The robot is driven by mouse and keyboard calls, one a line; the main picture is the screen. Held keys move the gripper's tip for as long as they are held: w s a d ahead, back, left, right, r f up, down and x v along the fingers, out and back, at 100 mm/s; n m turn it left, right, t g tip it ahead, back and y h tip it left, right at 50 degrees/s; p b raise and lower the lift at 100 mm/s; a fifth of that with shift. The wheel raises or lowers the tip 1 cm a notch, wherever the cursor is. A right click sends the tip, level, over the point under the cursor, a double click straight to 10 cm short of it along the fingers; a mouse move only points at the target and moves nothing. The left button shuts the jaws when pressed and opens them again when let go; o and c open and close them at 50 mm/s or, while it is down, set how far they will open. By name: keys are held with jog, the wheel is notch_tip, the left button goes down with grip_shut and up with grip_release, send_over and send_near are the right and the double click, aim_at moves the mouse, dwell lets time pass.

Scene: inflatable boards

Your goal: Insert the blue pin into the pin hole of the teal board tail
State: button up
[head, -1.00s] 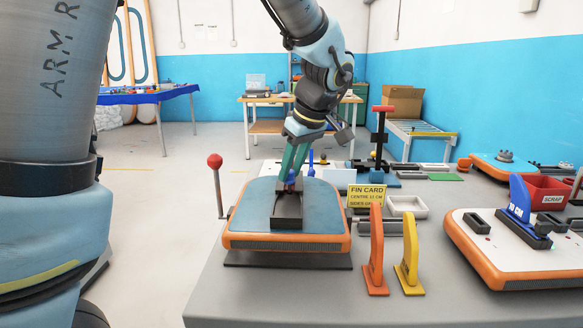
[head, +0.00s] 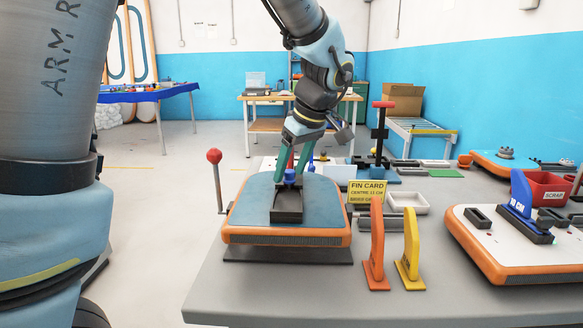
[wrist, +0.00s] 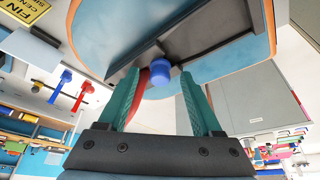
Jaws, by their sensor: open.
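The teal-topped board (head: 255,200) with orange sides lies at the front of the grey table, with a dark fin box (head: 287,217) on its tail. The blue pin (head: 290,176) stands at the far end of that box. It also shows in the wrist view (wrist: 161,75), its round head against the dark box. My gripper (head: 290,172) is open, its two green fingers on either side of the pin with gaps. In the wrist view both fingers (wrist: 158,92) are apart from it. The pin's lower part and the hole are hidden, so its depth cannot be told.
A red-knobbed lever (head: 215,172) stands left of the board. Orange (head: 376,250) and yellow (head: 410,255) fins stand to the right, near a yellow fin card (head: 367,192). A white-topped board (head: 480,245) with a blue fin lies farther right. The table front is clear.

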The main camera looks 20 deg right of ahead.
jog(key=b+v, duration=0.1)
jog(key=v, duration=1)
jog(key=shift+s+f, duration=0.1)
jog(key=shift+s, duration=0.05)
